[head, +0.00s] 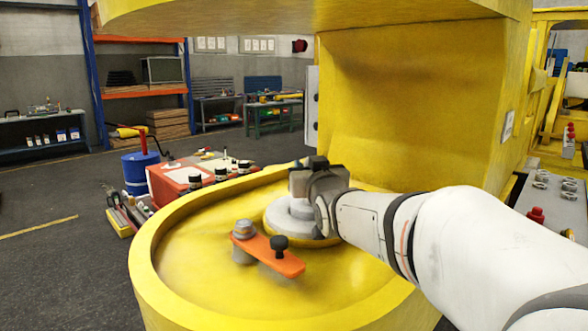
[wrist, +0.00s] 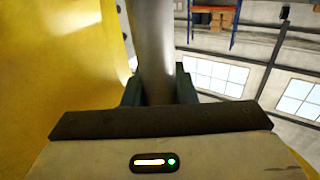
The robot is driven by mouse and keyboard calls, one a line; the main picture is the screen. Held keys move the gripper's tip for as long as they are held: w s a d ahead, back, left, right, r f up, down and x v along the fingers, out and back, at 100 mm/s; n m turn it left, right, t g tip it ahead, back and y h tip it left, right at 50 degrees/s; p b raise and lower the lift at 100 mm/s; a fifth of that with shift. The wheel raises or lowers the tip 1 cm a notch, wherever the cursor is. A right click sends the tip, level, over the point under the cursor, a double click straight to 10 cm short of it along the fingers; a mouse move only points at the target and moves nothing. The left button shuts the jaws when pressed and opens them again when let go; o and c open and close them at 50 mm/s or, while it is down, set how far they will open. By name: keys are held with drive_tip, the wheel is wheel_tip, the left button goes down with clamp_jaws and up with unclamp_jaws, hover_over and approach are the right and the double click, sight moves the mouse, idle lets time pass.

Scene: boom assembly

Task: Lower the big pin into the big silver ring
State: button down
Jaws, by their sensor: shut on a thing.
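The big pin (wrist: 152,45) is a smooth silver-grey cylinder in the wrist view, standing between the two dark fingers of my gripper (wrist: 158,90), which is shut on it. In the head view my gripper (head: 302,181) is above the big silver ring (head: 277,221), a pale grey round ring on the floor of the yellow round housing. My gripper and wrist partly cover the ring. A grey rounded shape shows at the ring's middle, under the gripper. I cannot tell whether it is the pin's lower end, or how deep the pin sits.
An orange lever (head: 273,256) with a grey post and black knob lies left of the ring. The yellow housing's raised rim (head: 146,262) surrounds them. A yellow wall (head: 415,110) rises behind, with a yellow overhang (head: 300,14) above. A red toolbox (head: 178,180) stands outside, left.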

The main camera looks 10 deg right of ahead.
wheel_tip(320, 180, down, 2)
drive_tip(key=c, duration=1.1)
unclamp_jaws()
drive_tip(key=shift+f+g, duration=0.2)
drive_tip(key=shift+g, duration=0.1)
drive_tip(key=shift+s+b, duration=0.35)
drive_tip(key=shift+s, duration=0.2)
drive_tip(key=shift+s+d+r+b, duration=0.15)
drive_tip(key=shift+s+r, duration=0.2)
drive_tip(key=shift+s, duration=0.8)
drive_tip(key=shift+s+r+b, duration=0.1)
drive_tip(key=shift+s+r, duration=0.2)
drive_tip(key=shift+s, duration=0.8)
drive_tip(key=shift+s+d+r+b, duration=0.15)
drive_tip(key=shift+s+r, duration=0.2)
drive_tip(key=shift+s, duration=0.8)
drive_tip(key=shift+a, duration=0.1)
